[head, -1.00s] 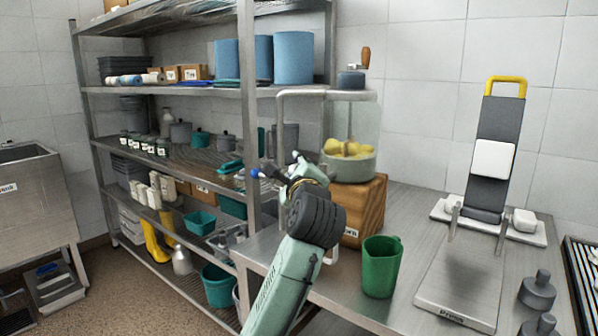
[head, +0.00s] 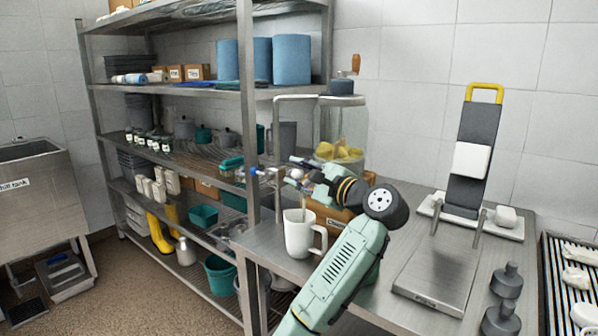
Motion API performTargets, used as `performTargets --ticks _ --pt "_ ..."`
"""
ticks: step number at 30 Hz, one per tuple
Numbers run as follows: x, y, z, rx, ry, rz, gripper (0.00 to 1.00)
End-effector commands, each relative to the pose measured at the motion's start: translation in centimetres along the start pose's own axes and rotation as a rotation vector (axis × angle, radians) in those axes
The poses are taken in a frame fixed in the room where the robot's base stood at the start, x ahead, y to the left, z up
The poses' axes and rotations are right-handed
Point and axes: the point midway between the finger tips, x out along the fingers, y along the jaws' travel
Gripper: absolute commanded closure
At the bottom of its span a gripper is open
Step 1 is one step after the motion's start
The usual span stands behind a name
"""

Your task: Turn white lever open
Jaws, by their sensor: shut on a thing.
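My gripper (head: 292,172) reaches left in front of the dispenser jar and is shut around a small white piece. That piece looks like the white lever (head: 297,174), but it is mostly hidden by the fingers. The clear dispenser jar (head: 352,130) holds yellow fruit and stands on a wooden block (head: 330,219), partly behind my arm. A white mug (head: 299,238) stands upright on the steel counter below my gripper. Something thin and brownish shows at its mouth; I cannot tell what it is.
A pale pipe frame (head: 300,97) stands beside the jar. A steel rack (head: 247,130) is close on the left.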

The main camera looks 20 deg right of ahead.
Motion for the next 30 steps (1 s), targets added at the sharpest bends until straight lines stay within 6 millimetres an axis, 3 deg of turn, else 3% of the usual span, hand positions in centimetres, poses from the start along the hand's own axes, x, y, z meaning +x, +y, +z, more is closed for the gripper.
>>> performTargets --ticks 13,14,23,30 --pt "0.03 0.09 -0.19 0.007 -0.005 0.006 1.0" --pt "0.03 0.09 -0.19 0.007 -0.004 0.006 0.69" --pt "0.01 0.02 -0.11 0.003 -0.005 0.005 0.49" --pt "0.0 -0.02 -0.06 0.002 -0.005 0.004 0.49"
